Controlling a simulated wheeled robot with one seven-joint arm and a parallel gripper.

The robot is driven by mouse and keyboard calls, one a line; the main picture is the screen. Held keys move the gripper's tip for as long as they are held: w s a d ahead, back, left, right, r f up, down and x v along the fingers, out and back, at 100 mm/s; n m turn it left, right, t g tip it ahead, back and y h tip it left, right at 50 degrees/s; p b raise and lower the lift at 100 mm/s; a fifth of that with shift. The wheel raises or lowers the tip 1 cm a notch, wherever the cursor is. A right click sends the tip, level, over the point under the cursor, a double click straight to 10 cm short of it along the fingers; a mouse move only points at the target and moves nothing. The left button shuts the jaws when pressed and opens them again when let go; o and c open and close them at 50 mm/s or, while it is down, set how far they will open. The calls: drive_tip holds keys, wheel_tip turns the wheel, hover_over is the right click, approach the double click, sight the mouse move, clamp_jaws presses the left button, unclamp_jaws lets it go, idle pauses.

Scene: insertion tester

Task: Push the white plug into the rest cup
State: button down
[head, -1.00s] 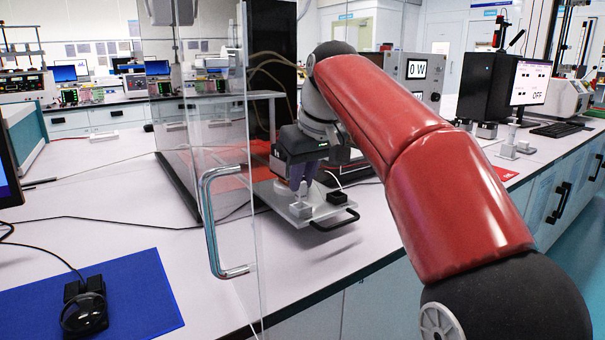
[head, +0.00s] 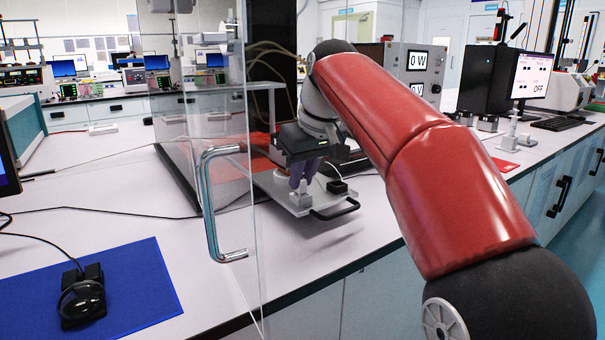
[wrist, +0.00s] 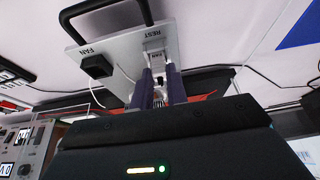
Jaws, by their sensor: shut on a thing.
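The rest cup (wrist: 154,52) is a small pale block beside the printed word REST on the white plate, in the wrist view. It also shows in the head view (head: 300,197), right under my fingertips. My gripper (head: 304,178) points down over the plate, its purple-grey fingers close together. In the wrist view my gripper (wrist: 159,76) is shut on the white plug, which is mostly hidden between the fingers. The plug lines up with the cup, its end at or just above the cup's mouth. I cannot tell how deep it sits.
A black FAN socket (wrist: 97,66) with a white cable stands beside the cup on the plate. The plate (head: 318,204) has a black handle at its front. A clear door with a metal handle (head: 222,205) stands open at left. Red mats lie behind.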

drive_tip(key=shift+f, duration=0.2)
drive_tip(key=c, duration=1.3)
unclamp_jaws()
drive_tip(key=p+v, duration=0.2)
drive_tip(key=v, duration=0.5)
drive_tip(key=s+d+f+m+t+h, duration=0.1)
drive_tip(key=s+d+f+m, duration=0.2)
drive_tip(key=s+d+f, duration=0.6)
drive_tip(key=s+d+f+m, duration=0.1)
drive_tip(key=s+f, duration=0.4)
drive_tip(key=s+d+f+m+h, duration=0.1)
drive_tip(key=s+d+f, duration=0.1)
drive_tip(key=s+f, duration=0.3)
drive_tip(key=s+d+f+m, duration=0.1)
drive_tip(key=s+f, duration=0.4)
drive_tip(key=f, duration=0.1)
drive_tip(key=shift+d+f+m+t+h, duration=0.15)
drive_tip(key=shift+d+m+t+h, duration=0.15)
drive_tip(key=shift+d+m+t, duration=0.1)
